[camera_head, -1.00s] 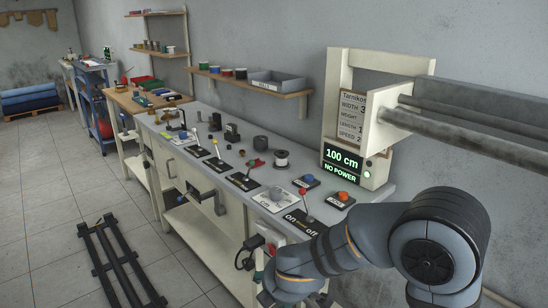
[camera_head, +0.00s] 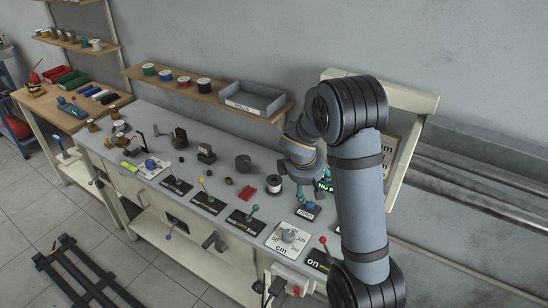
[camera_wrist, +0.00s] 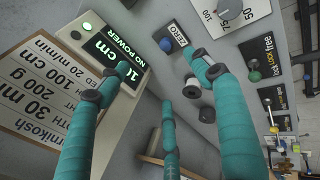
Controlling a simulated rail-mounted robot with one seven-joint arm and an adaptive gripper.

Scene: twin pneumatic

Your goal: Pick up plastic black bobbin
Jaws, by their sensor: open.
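A small spool with black flanges and white winding (camera_head: 274,185) stands upright on the grey bench; it looks like the black bobbin. In the wrist view a black-flanged spool (camera_wrist: 207,114) shows between the teal fingers, nearer the right one. My gripper (camera_head: 318,186) hangs over the bench to the right of the spool, near the display panel, partly hidden by my arm. In the wrist view my gripper (camera_wrist: 163,80) has its teal fingers spread apart with nothing between their tips. The spool is apart from the fingers.
A display reading NO POWER (camera_wrist: 105,45) stands close to the left finger. A blue button (camera_head: 310,206), a dial plate (camera_head: 288,236) and levers line the bench's front. A red piece (camera_head: 247,193) and a dark round part (camera_head: 243,162) lie left of the spool. A shelf with a grey tray (camera_head: 252,100) is behind.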

